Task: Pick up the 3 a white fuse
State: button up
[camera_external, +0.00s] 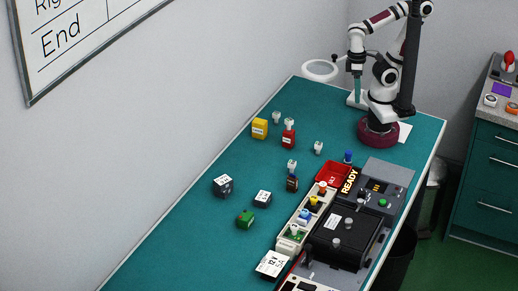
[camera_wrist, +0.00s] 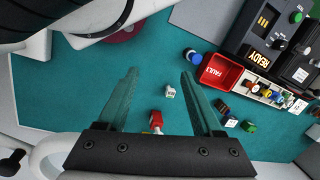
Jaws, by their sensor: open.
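Small white fuse-like blocks stand on the teal table: one (camera_external: 318,147) right of the red piece, one (camera_external: 277,117) near the yellow block, and one (camera_external: 292,164) by the brown piece. Their labels are too small to read, so I cannot tell which is the 3 A one. In the wrist view a white block with dark print (camera_wrist: 170,91) shows between my fingers' lines of sight, on the table and apart from them. My gripper (camera_external: 357,88) is held above the far end of the table by the magnifier. Its teal fingers (camera_wrist: 160,73) are apart and empty.
A red tray (camera_external: 333,174) marked with text, a dark READY station (camera_external: 385,180) and a beige holder strip (camera_external: 295,232) line the right side. A red piece (camera_external: 288,135), yellow block (camera_external: 260,128) and green block (camera_external: 245,219) stand loose. The left table is mostly clear.

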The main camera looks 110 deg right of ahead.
jog(key=w+d+f+n+g+h, duration=0.2)
jog(key=w+d+n+h, duration=0.3)
jog(key=n, duration=0.4)
jog(key=w+a+f+n+t+h, duration=0.1)
jog(key=w+n+h, duration=0.3)
jog(key=w+n, duration=0.15)
jog(key=n+t+h, duration=0.2)
jog(key=n+t, duration=0.9)
jog(key=n, duration=0.8)
send_near(293, 162)
notch_tip(293, 162, up, 6)
jog(key=w+d, duration=0.2)
jog(key=d, duration=0.1)
jog(key=shift+t, duration=0.3)
jog(key=f, duration=0.5)
jog(key=a+f, duration=0.1)
jog(key=f, duration=0.1)
jog(key=shift+s+f, duration=0.1)
jog(key=shift+f, duration=0.15)
jog(key=shift+y, duration=0.3)
jog(key=x, duration=0.5)
jog(key=shift+r, duration=0.1)
grip_shut()
